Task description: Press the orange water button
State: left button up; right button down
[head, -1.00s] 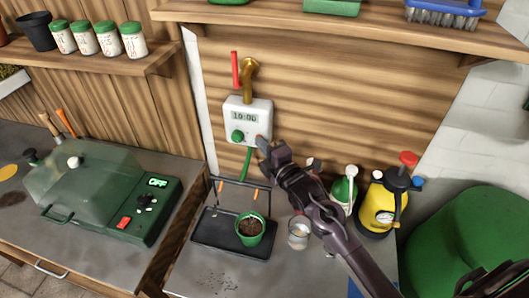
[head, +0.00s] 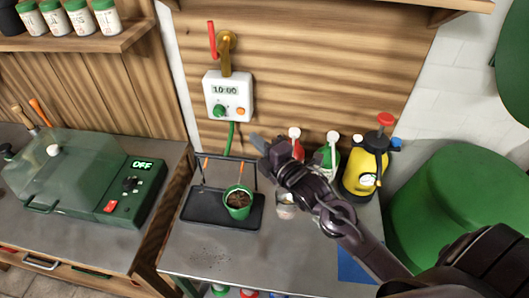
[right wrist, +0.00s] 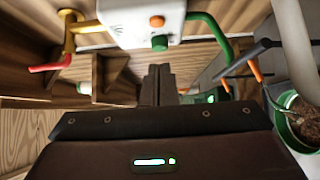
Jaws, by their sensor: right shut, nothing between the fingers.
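The white water timer box (head: 228,95) hangs on the wooden wall and its display reads 10:00. Its orange button (head: 240,111) is at the lower right, beside a green knob (head: 219,110). In the right wrist view the orange button (right wrist: 157,21) shows near the top, next to the green knob (right wrist: 160,42). My right gripper (head: 257,141) is shut and empty, below and to the right of the box and apart from it. Its fingers (right wrist: 158,82) also show in the right wrist view. My left gripper is not in view.
A brass tap (head: 227,50) with a red lever is above the box. Below stand a black tray (head: 195,207) with a green plant pot (head: 238,210), a glass jar (head: 286,208) and a yellow sprayer (head: 362,175). A green propagator (head: 75,175) is at left.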

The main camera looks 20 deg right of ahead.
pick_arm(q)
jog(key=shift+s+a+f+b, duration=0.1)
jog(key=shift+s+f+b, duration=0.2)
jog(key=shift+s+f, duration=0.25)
pick_arm(e)
jog(key=v, duration=0.3)
jog(key=shift+s+a+r, duration=0.1)
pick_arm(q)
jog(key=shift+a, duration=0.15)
pick_arm(e)
jog(key=shift+s+a, duration=0.1)
